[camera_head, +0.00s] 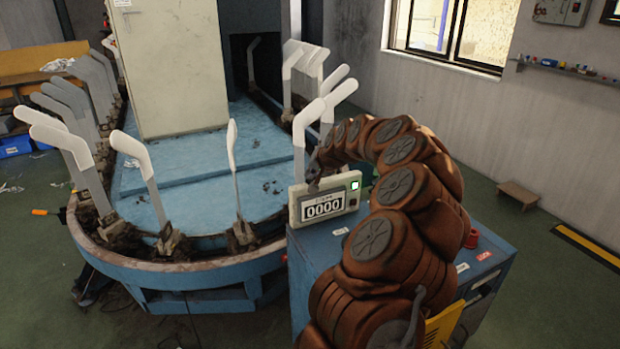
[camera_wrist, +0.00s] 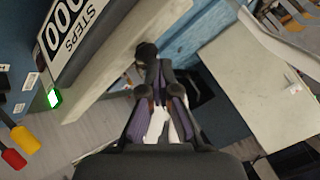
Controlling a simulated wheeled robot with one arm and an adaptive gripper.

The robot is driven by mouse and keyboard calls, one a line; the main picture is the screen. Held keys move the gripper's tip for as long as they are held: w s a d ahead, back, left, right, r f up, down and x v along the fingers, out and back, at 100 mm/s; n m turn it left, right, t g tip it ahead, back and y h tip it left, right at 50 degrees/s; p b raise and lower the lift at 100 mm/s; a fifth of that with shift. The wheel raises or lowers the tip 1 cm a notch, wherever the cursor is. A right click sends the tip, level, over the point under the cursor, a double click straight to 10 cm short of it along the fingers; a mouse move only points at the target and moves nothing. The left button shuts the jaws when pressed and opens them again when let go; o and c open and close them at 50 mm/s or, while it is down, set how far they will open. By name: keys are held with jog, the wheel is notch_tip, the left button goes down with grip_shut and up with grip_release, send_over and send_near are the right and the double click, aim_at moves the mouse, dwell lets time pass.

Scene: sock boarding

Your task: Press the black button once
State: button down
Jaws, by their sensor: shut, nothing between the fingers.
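The counter box (camera_head: 325,202) stands on the corner of a blue cabinet, its display reading 0000 beside a lit green square. In the wrist view the counter box (camera_wrist: 125,50) runs diagonally at upper left, with the word STEPS and the green light. A round black knob, apparently the black button (camera_wrist: 147,50), shows against its pale side. My gripper (camera_wrist: 158,75) is shut and empty, its tips just below the black button in the picture. I cannot tell whether they touch. In the head view my gripper (camera_head: 313,170) is small and dark above the counter box, partly hidden by my arm.
A blue oval conveyor (camera_head: 190,272) carries several upright white sock forms (camera_head: 135,155), some close behind the counter box. A tall pale cabinet (camera_head: 170,65) stands inside it. The blue cabinet (camera_head: 310,275) has a red knob (camera_head: 472,238). Red (camera_wrist: 14,158) and yellow (camera_wrist: 25,139) controls show at lower left in the wrist view.

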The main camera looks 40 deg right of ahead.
aim_at(311, 180)
jog(key=shift+r, duration=1.05)
jog(key=shift+r, duration=0.1)
jog(key=shift+r+p, duration=0.3)
jog(key=shift+r, duration=2.1)
